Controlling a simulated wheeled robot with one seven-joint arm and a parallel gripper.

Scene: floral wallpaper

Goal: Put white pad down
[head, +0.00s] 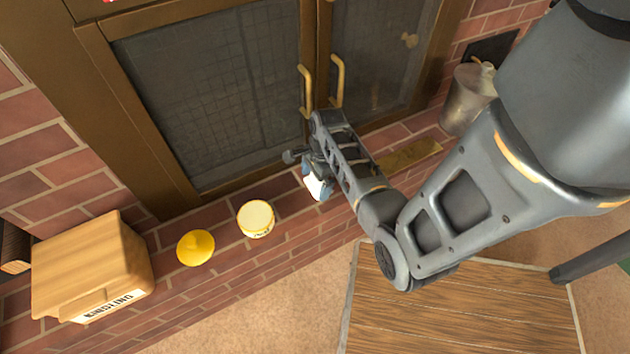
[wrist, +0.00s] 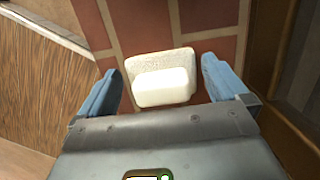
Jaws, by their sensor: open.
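The white pad (wrist: 165,88) lies on the red brick ledge, between the two open fingers of my gripper (wrist: 170,85) in the wrist view. It looks like a pale rough-edged slab with a smoother white block on its near side. A gap shows between it and each blue finger. In the head view, part of the white pad (head: 316,186) shows beside my gripper (head: 312,172), close to the ledge in front of the cabinet doors. My arm hides some of the ledge there.
On the brick ledge (head: 285,242) stand a yellow lidded jar (head: 256,219), a yellow dome-shaped thing (head: 195,248) and a wooden box (head: 90,268) at left. A metal bucket (head: 467,98) stands at right. Glass cabinet doors (head: 215,90) with brass handles rise behind. A wooden board (head: 460,310) lies below.

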